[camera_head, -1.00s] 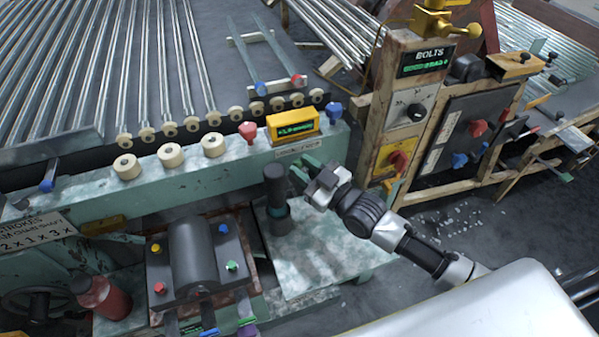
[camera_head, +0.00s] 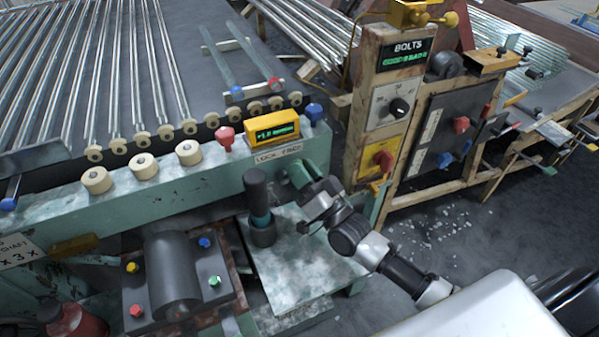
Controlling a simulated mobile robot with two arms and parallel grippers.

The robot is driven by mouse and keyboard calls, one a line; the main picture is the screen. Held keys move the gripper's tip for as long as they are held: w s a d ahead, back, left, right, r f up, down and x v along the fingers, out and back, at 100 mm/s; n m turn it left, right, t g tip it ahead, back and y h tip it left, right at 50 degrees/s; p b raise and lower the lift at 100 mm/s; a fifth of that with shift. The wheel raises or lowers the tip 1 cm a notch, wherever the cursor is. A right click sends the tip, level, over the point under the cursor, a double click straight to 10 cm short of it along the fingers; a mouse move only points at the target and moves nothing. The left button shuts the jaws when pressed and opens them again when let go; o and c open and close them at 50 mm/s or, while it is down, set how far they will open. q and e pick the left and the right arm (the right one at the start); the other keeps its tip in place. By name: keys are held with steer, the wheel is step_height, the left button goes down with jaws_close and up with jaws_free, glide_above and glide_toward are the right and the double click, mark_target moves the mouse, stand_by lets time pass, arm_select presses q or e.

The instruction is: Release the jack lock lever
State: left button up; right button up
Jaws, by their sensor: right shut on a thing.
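The jack (camera_head: 260,228) looks like a dark upright cylinder with a teal band, standing on a pale worn plate (camera_head: 300,262). Above it, the green beam carries a small label (camera_head: 278,153) that seems to read LOCK FREE. My right gripper (camera_head: 298,174) is at the beam's front face, below and right of this label and just right of the jack's top. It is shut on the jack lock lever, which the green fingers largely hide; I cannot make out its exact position. My left gripper is not in view.
A yellow display (camera_head: 271,129) sits on the beam between a red knob (camera_head: 225,138) and a blue knob (camera_head: 314,112). A wooden BOLTS panel (camera_head: 398,85) stands close at right. A dark roller block (camera_head: 172,276) is at lower left.

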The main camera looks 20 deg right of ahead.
steer(key=shift+d+f+m, duration=0.1)
steer(key=shift+f+m, duration=0.05)
steer(key=shift+m, duration=0.25)
steer(key=o, duration=0.6)
steer(key=shift+o, duration=0.2)
steer(key=s+d, duration=0.2)
steer(key=s, duration=0.5)
steer(key=s+d+f, duration=0.1)
steer(key=s+d, duration=0.1)
steer(key=s, duration=0.5)
steer(key=shift+d+f+b, duration=0.15)
steer(key=shift+d+b, duration=0.15)
steer(key=shift+b, duration=0.05)
